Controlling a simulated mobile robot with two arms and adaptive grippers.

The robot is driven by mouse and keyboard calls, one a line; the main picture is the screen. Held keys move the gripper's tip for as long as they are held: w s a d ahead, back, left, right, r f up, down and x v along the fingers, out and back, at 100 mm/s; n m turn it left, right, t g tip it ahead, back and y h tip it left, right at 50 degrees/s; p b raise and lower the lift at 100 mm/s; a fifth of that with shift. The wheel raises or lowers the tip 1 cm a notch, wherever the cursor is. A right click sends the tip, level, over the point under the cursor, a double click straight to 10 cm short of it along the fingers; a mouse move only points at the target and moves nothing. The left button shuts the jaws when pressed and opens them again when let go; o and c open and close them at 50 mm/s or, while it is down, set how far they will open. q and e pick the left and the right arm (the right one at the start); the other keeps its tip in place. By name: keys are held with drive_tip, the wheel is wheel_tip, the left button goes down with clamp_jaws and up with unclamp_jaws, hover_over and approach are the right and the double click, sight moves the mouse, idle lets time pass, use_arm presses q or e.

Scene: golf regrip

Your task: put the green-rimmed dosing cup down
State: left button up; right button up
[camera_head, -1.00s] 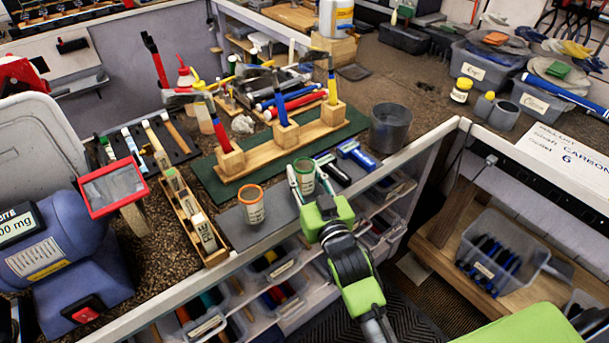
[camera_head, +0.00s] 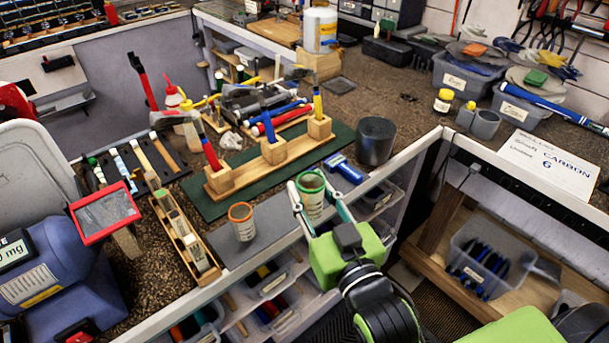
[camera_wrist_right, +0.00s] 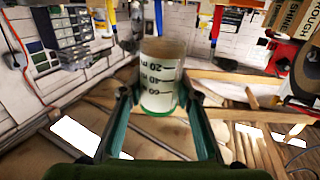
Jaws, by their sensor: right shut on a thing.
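The green-rimmed dosing cup (camera_head: 311,197) is a translucent, upright cup with printed markings. My right gripper (camera_head: 318,205) is shut on it, with one finger on each side. An orange-rimmed cup (camera_head: 241,224) stands on the mat, apart from my gripper. My left gripper is out of view.
A wooden block holder (camera_head: 240,178) with upright tools stands on a green mat behind. A blue object (camera_head: 345,168) and a dark grey pot (camera_head: 376,140) are to the right. A wooden tray (camera_head: 180,230) lies left of the grey mat, which has some bare room.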

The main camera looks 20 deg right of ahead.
drive_tip(key=shift+s+r, duration=0.2)
drive_tip(key=shift+s, duration=0.15)
drive_tip(key=s+d+f, duration=0.2)
drive_tip(key=s+f, duration=0.4)
drive_tip(key=s, duration=0.2)
drive_tip(key=shift+d+f+h, duration=0.3)
drive_tip(key=shift+d+f, duration=0.1)
